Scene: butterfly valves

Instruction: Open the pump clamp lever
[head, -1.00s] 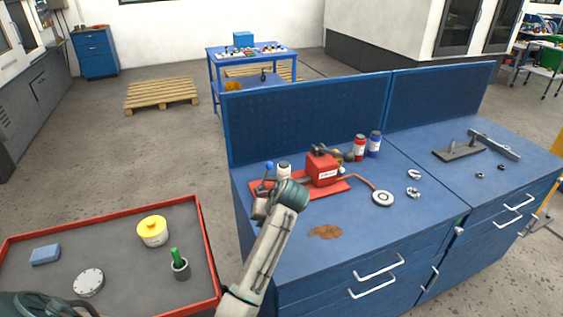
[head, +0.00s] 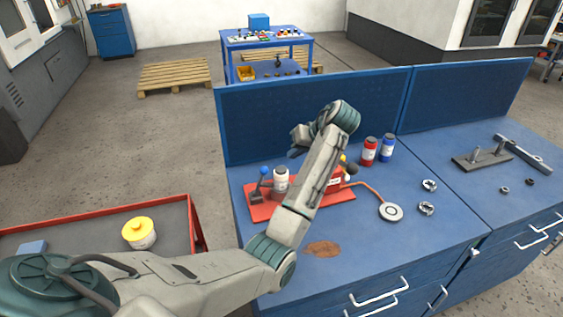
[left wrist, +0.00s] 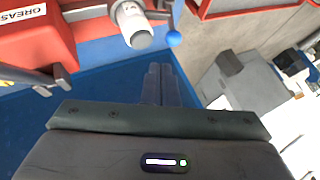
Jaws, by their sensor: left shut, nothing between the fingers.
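The red pump (head: 335,181) sits on a red base plate (head: 262,212) on the blue workbench. It is mostly hidden behind my left forearm. At its left end are a white bottle (head: 281,179) and a dark clamp part with a blue ball (head: 264,170) on top. In the left wrist view the blue ball (left wrist: 173,38) is just beyond my fingertips, beside the white bottle (left wrist: 131,22); the red pump body (left wrist: 35,40) is at upper left. My left gripper (head: 295,153) is shut and empty, above the pump and apart from the ball. My right gripper is not in view.
A red can (head: 370,151) and a blue can (head: 388,147) stand right of the pump. A hose runs to a round disc (head: 391,212). A blue back panel (head: 310,113) rises behind. A red-rimmed cart (head: 192,222) with a yellow-lidded pot (head: 139,232) stands left.

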